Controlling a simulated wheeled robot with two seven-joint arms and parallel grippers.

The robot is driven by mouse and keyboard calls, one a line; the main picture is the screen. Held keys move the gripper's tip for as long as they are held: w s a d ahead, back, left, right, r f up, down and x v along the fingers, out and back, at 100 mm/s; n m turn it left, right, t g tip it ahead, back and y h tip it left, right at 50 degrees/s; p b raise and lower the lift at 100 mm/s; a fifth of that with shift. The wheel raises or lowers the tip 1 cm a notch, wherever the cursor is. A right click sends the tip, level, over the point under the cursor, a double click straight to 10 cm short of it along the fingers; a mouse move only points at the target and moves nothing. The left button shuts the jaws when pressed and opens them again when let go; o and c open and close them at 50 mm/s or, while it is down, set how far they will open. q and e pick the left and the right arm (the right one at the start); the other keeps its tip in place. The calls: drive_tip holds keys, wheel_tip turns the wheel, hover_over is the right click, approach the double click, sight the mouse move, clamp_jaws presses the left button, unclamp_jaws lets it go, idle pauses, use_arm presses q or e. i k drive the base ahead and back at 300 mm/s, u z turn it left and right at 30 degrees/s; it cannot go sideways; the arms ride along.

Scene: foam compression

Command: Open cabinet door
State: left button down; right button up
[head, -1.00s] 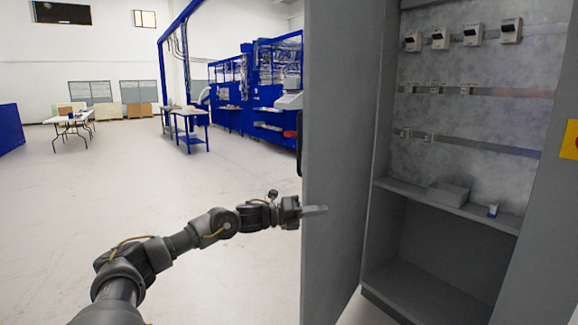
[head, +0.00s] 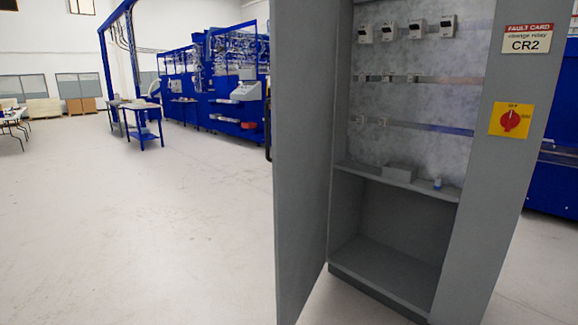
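The grey cabinet (head: 480,190) stands on the right side of the head view. Its door (head: 302,150) is swung wide open toward the left, with its edge facing me. Inside are relays (head: 417,29) and other small modules on several rails, above a shelf (head: 400,178). The bottom compartment is empty. A dark handle (head: 267,130) shows at the door's left edge. Neither of my grippers is in view.
A red switch on a yellow plate (head: 510,121) and a fault card reading CR2 (head: 527,40) are on the cabinet's right front. A grey box (head: 400,171) and a small blue-and-white item (head: 438,184) are on the shelf. The floor at left (head: 130,230) is clear.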

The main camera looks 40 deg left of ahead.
sight(302, 48)
drive_tip(key=k, duration=0.6)
drive_tip(key=z, duration=0.7)
drive_tip(key=i, duration=1.55)
drive_tip(key=u, duration=0.95)
drive_tip(key=i, duration=0.65)
drive_tip(key=u, duration=0.65)
